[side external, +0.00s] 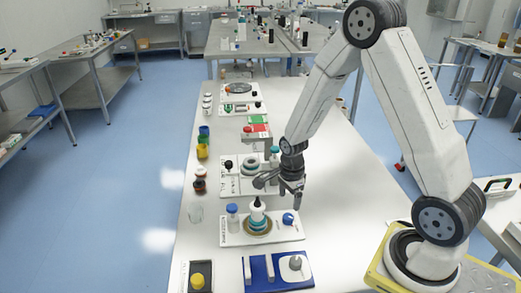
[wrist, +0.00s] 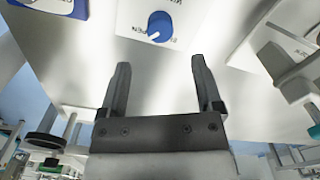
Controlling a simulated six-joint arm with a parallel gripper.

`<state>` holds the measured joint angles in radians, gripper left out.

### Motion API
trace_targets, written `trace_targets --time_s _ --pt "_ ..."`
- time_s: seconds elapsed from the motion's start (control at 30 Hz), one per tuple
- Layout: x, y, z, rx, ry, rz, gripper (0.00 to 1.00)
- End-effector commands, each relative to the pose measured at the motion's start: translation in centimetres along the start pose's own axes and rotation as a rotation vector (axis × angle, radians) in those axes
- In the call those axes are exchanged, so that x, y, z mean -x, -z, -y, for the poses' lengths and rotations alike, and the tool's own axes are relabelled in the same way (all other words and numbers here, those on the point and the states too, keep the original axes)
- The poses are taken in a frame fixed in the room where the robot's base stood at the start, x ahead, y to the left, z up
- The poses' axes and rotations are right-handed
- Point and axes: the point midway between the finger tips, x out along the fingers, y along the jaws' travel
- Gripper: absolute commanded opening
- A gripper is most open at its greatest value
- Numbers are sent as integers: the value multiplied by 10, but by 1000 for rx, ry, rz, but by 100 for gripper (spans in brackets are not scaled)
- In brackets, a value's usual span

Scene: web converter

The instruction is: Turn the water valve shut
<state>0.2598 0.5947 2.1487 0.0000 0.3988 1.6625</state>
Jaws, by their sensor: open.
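The water valve is a round blue knob (side external: 288,218) at the right end of a white board (side external: 232,240). In the wrist view the blue knob (wrist: 160,24) is at the top centre, beyond my fingertips. A white mark on the knob points to the lower left, near lettering that looks like "OPEN". My gripper (side external: 296,203) is just above and beside the knob in the side view. In the wrist view my gripper (wrist: 160,68) has its two fingers wide apart with nothing between them. The fingers appear apart from the knob.
A white bottle (side external: 257,208) on a ringed base and a blue-capped vial (side external: 232,216) stand on the same board. A blue plate with a grey knob (side external: 295,263) lies in front. Another board (side external: 236,186) with fittings is behind.

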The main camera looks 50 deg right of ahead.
Motion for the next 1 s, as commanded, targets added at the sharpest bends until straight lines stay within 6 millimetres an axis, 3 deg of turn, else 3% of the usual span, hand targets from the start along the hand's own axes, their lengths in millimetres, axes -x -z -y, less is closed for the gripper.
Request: trace_targets --time_s 0.27,0.73,1.0 --pt "-16 0 0 2 -2 0 84" --pt "-62 0 -1 3 -2 1 84" --pt "-75 0 0 3 0 1 84"
